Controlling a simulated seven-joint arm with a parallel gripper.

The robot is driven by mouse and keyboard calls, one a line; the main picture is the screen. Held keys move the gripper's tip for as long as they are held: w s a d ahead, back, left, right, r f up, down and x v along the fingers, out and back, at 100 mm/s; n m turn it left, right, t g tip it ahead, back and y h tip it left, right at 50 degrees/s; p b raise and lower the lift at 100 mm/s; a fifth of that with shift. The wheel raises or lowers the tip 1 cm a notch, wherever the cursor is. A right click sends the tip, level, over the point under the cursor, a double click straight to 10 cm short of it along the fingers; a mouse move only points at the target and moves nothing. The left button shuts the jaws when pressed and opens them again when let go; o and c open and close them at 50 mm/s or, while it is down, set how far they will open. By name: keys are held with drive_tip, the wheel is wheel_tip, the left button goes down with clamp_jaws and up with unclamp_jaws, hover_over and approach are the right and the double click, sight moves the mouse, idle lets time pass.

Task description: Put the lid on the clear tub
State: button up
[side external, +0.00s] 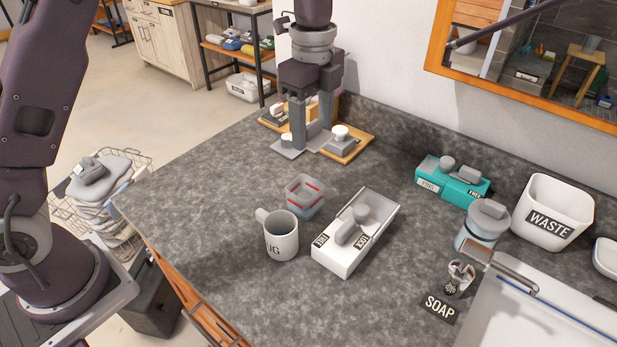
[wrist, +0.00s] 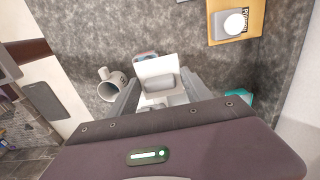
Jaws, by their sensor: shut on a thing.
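The clear tub (side external: 305,197) stands upright on the counter behind the mug. It has red stripes and its top shows no lid. My gripper (side external: 307,143) is shut on the handle of a pale grey, flat lid (side external: 286,150) and holds it level in the air. The plate sticks out to the left of the fingers in the side view. In the wrist view the lid (wrist: 157,66) shows between my fingertips (wrist: 158,87) and covers most of the tub (wrist: 143,57). Lid and tub are apart.
A grey mug (side external: 281,236) stands close beside the tub. A white tray (side external: 338,258) holding grey handled pieces lies to its right. Further right are a teal box (side external: 428,182), a grey-lidded jar (side external: 486,219) and the waste bin (side external: 570,196). A wooden board (side external: 362,143) lies at the back.

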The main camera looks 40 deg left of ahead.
drive_tip(key=s+f, duration=0.1)
drive_tip(key=f, duration=0.2)
drive_tip(key=s+f, duration=0.1)
drive_tip(key=f, duration=0.2)
drive_tip(key=s+f, duration=0.1)
drive_tip(key=f, duration=0.2)
drive_tip(key=shift+s+d, duration=0.15)
drive_tip(key=shift+d, duration=0.25)
drive_tip(key=shift+f, duration=0.15)
drive_tip(key=o, duration=1.3)
wheel_tip(320, 180, up, 12)
drive_tip(key=shift+r, duration=0.25)
